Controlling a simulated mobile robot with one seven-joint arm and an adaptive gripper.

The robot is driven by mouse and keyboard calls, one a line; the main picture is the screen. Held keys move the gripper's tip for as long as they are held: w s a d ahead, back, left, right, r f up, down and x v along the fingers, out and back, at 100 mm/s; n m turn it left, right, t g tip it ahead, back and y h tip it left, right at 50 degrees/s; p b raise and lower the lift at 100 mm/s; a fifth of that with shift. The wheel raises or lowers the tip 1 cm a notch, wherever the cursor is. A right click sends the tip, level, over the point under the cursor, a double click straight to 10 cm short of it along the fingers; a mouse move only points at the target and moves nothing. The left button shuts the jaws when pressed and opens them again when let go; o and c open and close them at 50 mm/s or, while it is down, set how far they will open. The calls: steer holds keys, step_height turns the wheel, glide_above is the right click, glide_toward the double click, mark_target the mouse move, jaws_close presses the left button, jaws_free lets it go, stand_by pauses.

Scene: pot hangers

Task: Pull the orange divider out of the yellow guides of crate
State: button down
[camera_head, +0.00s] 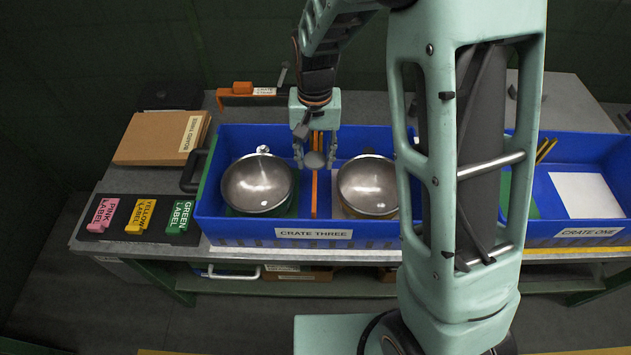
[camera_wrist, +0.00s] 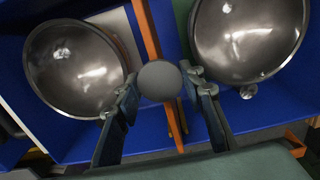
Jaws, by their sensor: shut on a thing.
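The orange divider (camera_head: 314,192) stands upright between two metal bowls in the blue crate labelled CRATE THREE (camera_head: 230,229). It also shows in the wrist view (camera_wrist: 147,28). My gripper (camera_head: 315,161) is over the divider, its fingers on either side of a round grey knob (camera_wrist: 160,81). It is shut on this knob, which appears to belong to the divider.
A metal bowl (camera_head: 258,186) is left of the divider and another bowl (camera_head: 367,188) right of it, both close. Crate One (camera_head: 588,233) stands at the right, partly behind my arm. Coloured label blocks (camera_head: 142,214) and a brown box (camera_head: 160,138) are at the left.

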steer(key=shift+r+p, duration=2.8)
steer(key=shift+r, duration=2.65)
